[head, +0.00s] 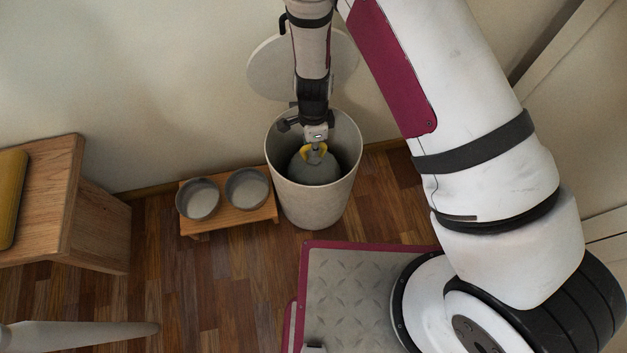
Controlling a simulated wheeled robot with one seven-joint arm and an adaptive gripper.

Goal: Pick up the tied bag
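The tied bag (314,168) is grey with a yellow tie at its top, and it sits inside a tall pale bin (312,206). The bin stands on the floor against the wall, with its round lid (272,70) raised behind it. My gripper (315,146) points down into the mouth of the bin, right at the yellow tie. The fingertips are small and overlap the tie, so I cannot tell whether they are open or shut on it. The lower part of the bag is hidden by the bin wall.
A low wooden stand (226,215) with two grey bowls (198,199) is left of the bin. A wooden bench (75,200) with a yellow item (10,195) is at the far left. A pale rod-like piece (80,333) shows at the lower left. Wooden floor (200,285) lies open between.

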